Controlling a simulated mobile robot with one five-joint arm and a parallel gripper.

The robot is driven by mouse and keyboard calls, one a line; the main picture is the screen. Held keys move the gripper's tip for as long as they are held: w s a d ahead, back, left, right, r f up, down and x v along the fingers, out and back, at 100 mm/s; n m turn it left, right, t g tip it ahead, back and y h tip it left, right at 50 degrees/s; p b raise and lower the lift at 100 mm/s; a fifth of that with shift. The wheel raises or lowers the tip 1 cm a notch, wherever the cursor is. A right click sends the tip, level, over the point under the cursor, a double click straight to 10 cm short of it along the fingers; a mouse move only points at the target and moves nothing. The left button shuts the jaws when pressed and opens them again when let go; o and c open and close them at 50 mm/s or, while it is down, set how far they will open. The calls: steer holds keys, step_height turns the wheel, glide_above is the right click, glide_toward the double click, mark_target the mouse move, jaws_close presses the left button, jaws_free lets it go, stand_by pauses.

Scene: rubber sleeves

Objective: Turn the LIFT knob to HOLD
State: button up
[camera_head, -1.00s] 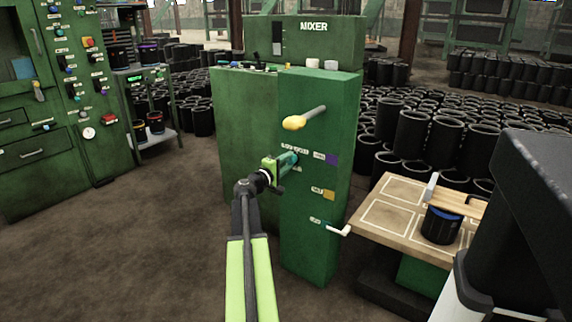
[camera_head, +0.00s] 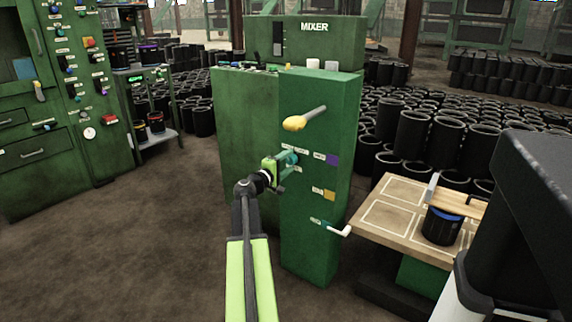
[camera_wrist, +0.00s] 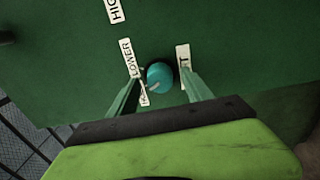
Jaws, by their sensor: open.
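The LIFT knob is a small round teal knob (camera_wrist: 160,75) on a green panel in the wrist view. A pale mark shows on its lower left side. My gripper (camera_wrist: 158,84) is open, with one finger on each side of the knob; I cannot tell whether either touches it. A label ending in T (camera_wrist: 183,55) is at the right, partly behind the right finger. A LOWER label (camera_wrist: 126,56) is at the upper left. Another label (camera_wrist: 143,97), below left, is mostly hidden by the left finger. In the head view my gripper (camera_head: 287,160) is at the green cabinet's (camera_head: 318,225) front.
A yellow-tipped lever (camera_head: 304,118) sticks out above my gripper. A white-handled crank (camera_head: 339,230) juts from the cabinet below right. A wooden table (camera_head: 385,215) with a black sleeve (camera_head: 441,226) stands at the right. The floor (camera_head: 120,245) at left is clear.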

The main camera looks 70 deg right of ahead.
steer(key=v, duration=1.7)
steer(key=shift+a, duration=0.2)
steer(key=shift+w, duration=0.1)
